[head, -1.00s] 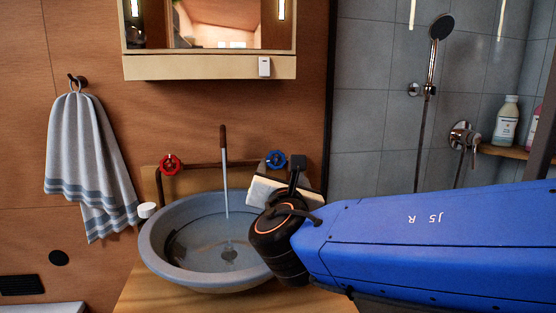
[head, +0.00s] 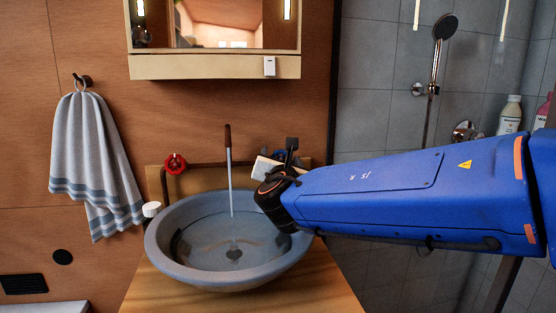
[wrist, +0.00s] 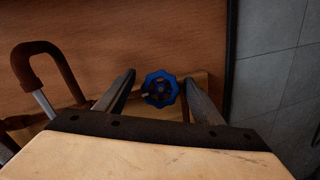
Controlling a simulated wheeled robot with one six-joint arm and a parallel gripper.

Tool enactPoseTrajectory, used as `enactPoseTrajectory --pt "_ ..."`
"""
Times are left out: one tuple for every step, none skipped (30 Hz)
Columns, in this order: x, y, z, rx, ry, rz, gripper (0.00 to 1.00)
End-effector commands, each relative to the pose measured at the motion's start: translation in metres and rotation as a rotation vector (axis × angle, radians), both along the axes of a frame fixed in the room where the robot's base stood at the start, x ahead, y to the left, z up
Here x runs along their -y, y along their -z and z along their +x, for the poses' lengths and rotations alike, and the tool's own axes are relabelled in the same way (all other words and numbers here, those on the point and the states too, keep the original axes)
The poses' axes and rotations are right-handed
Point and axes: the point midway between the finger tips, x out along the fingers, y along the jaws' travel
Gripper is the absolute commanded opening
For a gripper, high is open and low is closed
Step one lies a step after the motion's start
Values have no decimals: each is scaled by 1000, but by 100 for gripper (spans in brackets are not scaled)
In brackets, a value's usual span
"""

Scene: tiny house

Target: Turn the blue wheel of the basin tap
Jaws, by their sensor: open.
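The blue wheel (wrist: 160,88) of the basin tap shows in the wrist view, between the two fingers of my open gripper (wrist: 160,90). I cannot tell whether either finger touches it. In the head view the blue wheel (head: 281,155) is mostly hidden behind my gripper (head: 285,160), which is at the back right of the basin. The tap's red wheel (head: 174,163) is at the left end of the pipe. Water runs from the brown spout (head: 228,136) into the grey basin (head: 165,258).
A wooden counter (head: 320,280) carries the basin, with a small white-capped item (head: 151,209) at its left rim. A mirror cabinet (head: 200,66) hangs above. A towel (head: 90,150) hangs at left. The tiled shower (head: 385,120) is at right.

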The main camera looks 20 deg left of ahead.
Motion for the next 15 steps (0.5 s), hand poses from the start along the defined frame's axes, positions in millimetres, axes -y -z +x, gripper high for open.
enactPoseTrajectory --pt "0 0 0 0 0 0 62" --pt "0 0 0 0 0 0 62" --pt "0 0 0 0 0 0 62" --pt "0 0 0 0 0 0 57" --pt "0 0 0 0 0 0 50" --pt "0 0 0 0 0 0 40" --pt "0 0 0 0 0 0 33" --pt "0 0 0 0 0 0 26" --pt "0 0 0 0 0 0 21" --pt "0 0 0 0 -1 0 21" --pt "0 0 0 0 -1 0 21" --pt "0 0 0 0 -1 0 21" --pt "0 0 -1 0 -1 0 21" --pt "0 0 -1 -1 0 2 21" --pt "0 -1 -1 -2 1 4 21"
